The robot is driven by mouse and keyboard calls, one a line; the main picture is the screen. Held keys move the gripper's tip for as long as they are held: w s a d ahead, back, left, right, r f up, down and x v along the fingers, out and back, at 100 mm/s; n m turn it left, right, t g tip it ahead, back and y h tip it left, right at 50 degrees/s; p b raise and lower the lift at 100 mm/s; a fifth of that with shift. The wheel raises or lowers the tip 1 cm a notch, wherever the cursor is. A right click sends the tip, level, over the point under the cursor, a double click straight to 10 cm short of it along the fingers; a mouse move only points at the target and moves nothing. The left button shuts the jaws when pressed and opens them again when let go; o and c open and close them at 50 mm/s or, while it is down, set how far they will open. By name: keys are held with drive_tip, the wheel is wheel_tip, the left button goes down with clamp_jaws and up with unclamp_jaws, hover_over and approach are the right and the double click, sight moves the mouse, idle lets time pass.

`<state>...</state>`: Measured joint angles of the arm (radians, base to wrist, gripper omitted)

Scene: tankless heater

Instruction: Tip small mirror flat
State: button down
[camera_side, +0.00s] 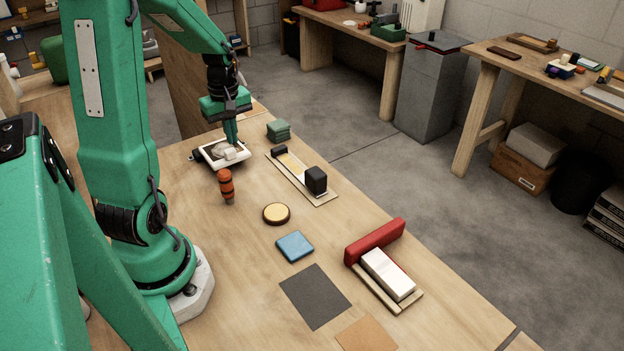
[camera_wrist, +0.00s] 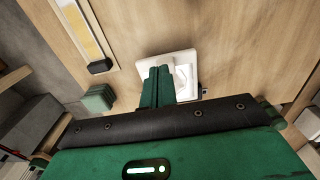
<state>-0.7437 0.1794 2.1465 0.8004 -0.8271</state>
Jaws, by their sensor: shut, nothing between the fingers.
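The small mirror (camera_side: 238,156) has a white frame and a pale reflective face, and lies flat or nearly flat on the wooden bench. I cannot tell whether it is slightly tilted. It also shows in the wrist view (camera_wrist: 185,60), partly hidden behind my fingers. My gripper (camera_side: 231,142) points down over the mirror with its green fingers closed together and nothing between them. In the wrist view my fingertips (camera_wrist: 158,69) overlap the white frame and its face. I cannot tell whether they touch it. A small dark part (camera_side: 196,154) sits at the mirror's left edge.
Green blocks (camera_side: 278,130) and a board with a black block (camera_side: 316,180) stand right of the mirror. An orange-and-black cylinder (camera_side: 226,184) stands in front. A round yellow disc (camera_side: 276,213), blue square (camera_side: 295,246) and red bar (camera_side: 375,241) lie nearer the camera.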

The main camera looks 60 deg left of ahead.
drive_tip(key=d+r, duration=0.3)
drive_tip(key=d, duration=0.6)
drive_tip(key=shift+d+r, duration=0.25)
drive_tip(key=shift+d, duration=0.1)
drive_tip(key=s+d+r+m+t, duration=0.2)
drive_tip(key=d+r+m, duration=0.3)
drive_tip(key=d+m, duration=0.2)
drive_tip(key=s+d+r+m+t, duration=0.2)
drive_tip(key=d+r+m, duration=0.3)
drive_tip(key=m, duration=0.6)
drive_tip(key=d+t, duration=0.1)
drive_tip(key=d, duration=0.1)
drive_tip(key=shift+d+r, duration=0.35)
